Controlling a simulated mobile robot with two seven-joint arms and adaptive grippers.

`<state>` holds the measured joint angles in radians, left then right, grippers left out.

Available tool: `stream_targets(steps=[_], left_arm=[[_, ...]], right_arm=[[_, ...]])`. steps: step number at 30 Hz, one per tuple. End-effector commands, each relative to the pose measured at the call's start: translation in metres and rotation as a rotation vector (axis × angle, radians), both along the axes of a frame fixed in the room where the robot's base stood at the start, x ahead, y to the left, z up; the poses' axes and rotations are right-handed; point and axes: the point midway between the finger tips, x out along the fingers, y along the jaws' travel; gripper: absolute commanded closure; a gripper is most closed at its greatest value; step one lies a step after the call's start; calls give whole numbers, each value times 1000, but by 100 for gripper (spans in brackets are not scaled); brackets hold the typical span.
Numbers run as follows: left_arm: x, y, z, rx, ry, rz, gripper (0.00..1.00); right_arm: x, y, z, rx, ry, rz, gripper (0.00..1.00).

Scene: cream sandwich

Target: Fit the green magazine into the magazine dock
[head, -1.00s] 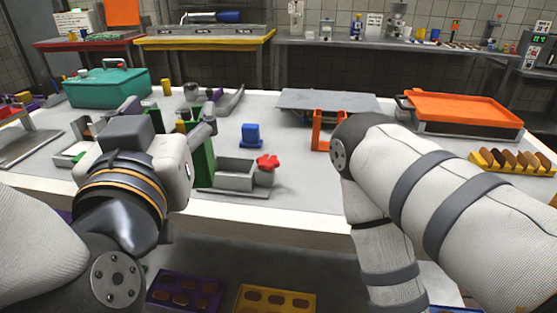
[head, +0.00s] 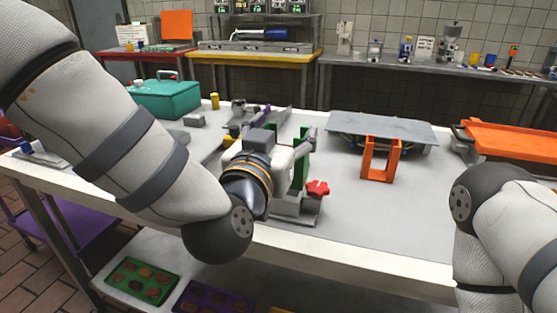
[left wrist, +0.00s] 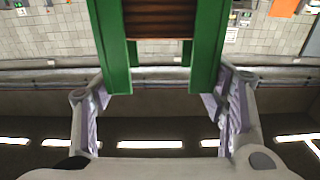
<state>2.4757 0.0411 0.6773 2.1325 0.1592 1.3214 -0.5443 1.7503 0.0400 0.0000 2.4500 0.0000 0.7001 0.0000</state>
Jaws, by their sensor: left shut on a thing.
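My left gripper (head: 306,138) is shut on the green magazine (head: 299,171), above the table's front part. In the left wrist view, the fingers (left wrist: 162,98) press on the magazine's two green side rails (left wrist: 116,50), with a ridged brown stack (left wrist: 158,22) between them. A grey fixture (head: 297,208) with a red star knob (head: 317,188) stands just below and in front of the magazine; it may be the dock. My gripper and arm hide part of it, so I cannot tell whether the magazine touches it. My right gripper is out of view.
An orange upright frame (head: 380,175) stands right of the fixture, before a grey raised plate (head: 382,127). An orange tray (head: 520,138) is at the right and a teal box (head: 166,98) at the back left. The tabletop (head: 370,215) front right is clear.

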Motion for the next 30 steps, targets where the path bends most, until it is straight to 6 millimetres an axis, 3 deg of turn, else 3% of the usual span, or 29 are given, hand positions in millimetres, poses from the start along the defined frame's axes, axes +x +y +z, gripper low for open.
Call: stream_targets(steps=[1, 3, 11, 17, 27, 28, 30], left_arm=[[8, 2, -18, 1, 16, 3, 83], [17, 4, -30, -1, 18, 2, 83], [32, 8, -44, 0, 9, 1, 83], [38, 9, -81, 1, 16, 1, 82], [37, 9, -82, 1, 6, 1, 83], [37, 9, -83, 1, 7, 1, 32], [37, 9, -83, 1, 7, 1, 16]], right_arm=[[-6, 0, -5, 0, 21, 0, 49], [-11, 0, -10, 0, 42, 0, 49], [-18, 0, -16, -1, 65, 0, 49], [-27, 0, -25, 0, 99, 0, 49], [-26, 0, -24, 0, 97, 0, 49], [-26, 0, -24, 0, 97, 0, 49], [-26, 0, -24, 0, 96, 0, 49]])
